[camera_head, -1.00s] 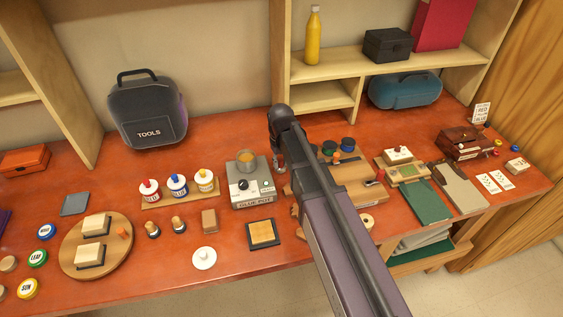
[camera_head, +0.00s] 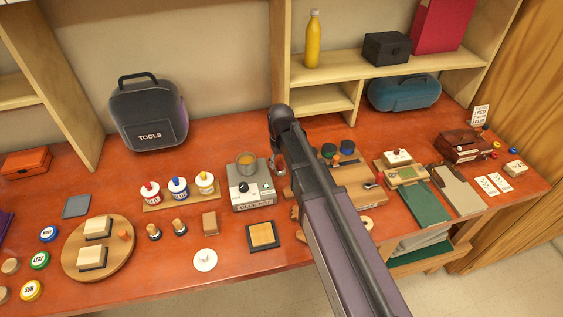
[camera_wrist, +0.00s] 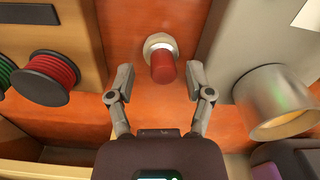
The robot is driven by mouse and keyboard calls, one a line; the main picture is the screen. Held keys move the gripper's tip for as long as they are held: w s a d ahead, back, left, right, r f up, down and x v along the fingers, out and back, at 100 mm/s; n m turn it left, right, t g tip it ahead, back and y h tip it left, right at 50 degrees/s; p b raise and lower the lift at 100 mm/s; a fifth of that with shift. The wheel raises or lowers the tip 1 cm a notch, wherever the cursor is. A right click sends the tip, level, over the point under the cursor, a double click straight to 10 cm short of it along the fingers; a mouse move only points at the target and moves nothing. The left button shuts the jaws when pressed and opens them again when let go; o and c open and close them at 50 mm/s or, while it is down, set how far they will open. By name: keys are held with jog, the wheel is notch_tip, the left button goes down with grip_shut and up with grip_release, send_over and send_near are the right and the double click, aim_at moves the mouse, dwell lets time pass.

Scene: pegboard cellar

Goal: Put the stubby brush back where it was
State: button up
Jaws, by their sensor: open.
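In the wrist view a short red cylinder (camera_wrist: 162,67) with a pale collar at its far end stands out from the orange-red tabletop. It may be the stubby brush, but its bristles do not show. My gripper (camera_wrist: 160,82) is open, with one finger on each side of the red cylinder's near end. I cannot tell whether either finger touches it. In the head view my arm hides most of the gripper and this spot. Two small tan-knobbed pieces with dark bases (camera_head: 153,232) (camera_head: 180,227) stand on the bench left of the glue pot.
The glue pot's metal cup (camera_wrist: 282,105) is close on the right in the wrist view; its grey base (camera_head: 252,195) shows in the head view. A spool holder with a red spool (camera_wrist: 55,75) is close on the left. A shelf unit (camera_head: 395,66) stands behind.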

aim_at(281, 163)
notch_tip(281, 163, up, 11)
jog(key=p, duration=1)
dwell(0.7)
jog(key=s+d+m, duration=0.2)
jog(key=s+d, duration=0.4)
jog(key=d, duration=0.3)
jog(key=s+d+m, duration=0.3)
jog(key=s+d, duration=0.4)
jog(key=d, duration=0.3)
jog(key=shift+d, duration=0.3)
